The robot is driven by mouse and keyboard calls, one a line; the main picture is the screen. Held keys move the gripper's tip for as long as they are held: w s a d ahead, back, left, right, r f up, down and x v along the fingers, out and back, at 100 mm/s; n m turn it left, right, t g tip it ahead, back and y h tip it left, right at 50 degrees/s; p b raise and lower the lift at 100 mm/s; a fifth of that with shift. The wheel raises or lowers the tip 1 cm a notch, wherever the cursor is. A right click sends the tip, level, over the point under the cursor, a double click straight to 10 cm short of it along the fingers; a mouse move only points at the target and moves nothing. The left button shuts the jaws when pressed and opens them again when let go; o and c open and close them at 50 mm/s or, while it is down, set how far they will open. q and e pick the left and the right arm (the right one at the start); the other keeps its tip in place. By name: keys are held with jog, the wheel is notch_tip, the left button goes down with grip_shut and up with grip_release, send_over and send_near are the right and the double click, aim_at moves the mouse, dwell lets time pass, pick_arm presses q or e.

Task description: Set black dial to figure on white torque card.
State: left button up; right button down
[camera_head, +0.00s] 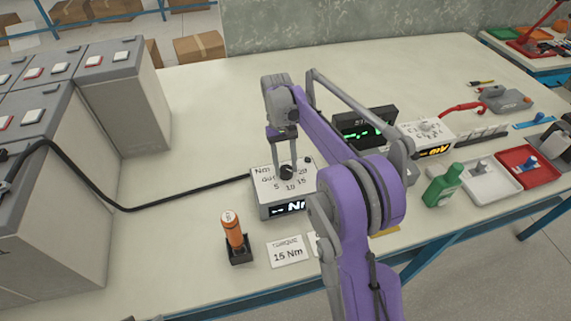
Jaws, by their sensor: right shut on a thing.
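The black dial (287,172) sits on top of a pale box (263,201) with a scale marked Nm, out, 5, 10, 15 and 20 around it. A dark display on the box's front is partly covered by my right arm. My right gripper (286,165) points down from above and is shut on the black dial. The dial's pointer is too small to read. The white torque card (287,252) lies in front of the box and reads "TORQUE 15 Nm". My left gripper is not in view.
An orange-handled tool (234,232) stands in a black holder left of the card. A black cable runs from the box to grey battery units (125,95) at left.

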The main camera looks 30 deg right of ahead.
jog(key=shift+c, duration=1.7)
grip_release()
jog(key=shift+r, duration=0.1)
jog(key=p+v, duration=0.1)
jog(key=v, duration=0.9)
jog(key=shift+w+r, duration=0.2)
jog(key=s+a+n+t+h, duration=0.1)
jog(key=s+a+t, duration=0.5)
jog(key=s, duration=0.6)
jog(key=s+a+f+n+t, duration=0.1)
jog(key=s+a+f+t, duration=0.2)
jog(key=s+f, duration=0.7)
jog(key=s+a, duration=0.2)
jog(key=s, duration=0.2)
jog(key=shift+n+t+p, duration=0.3)
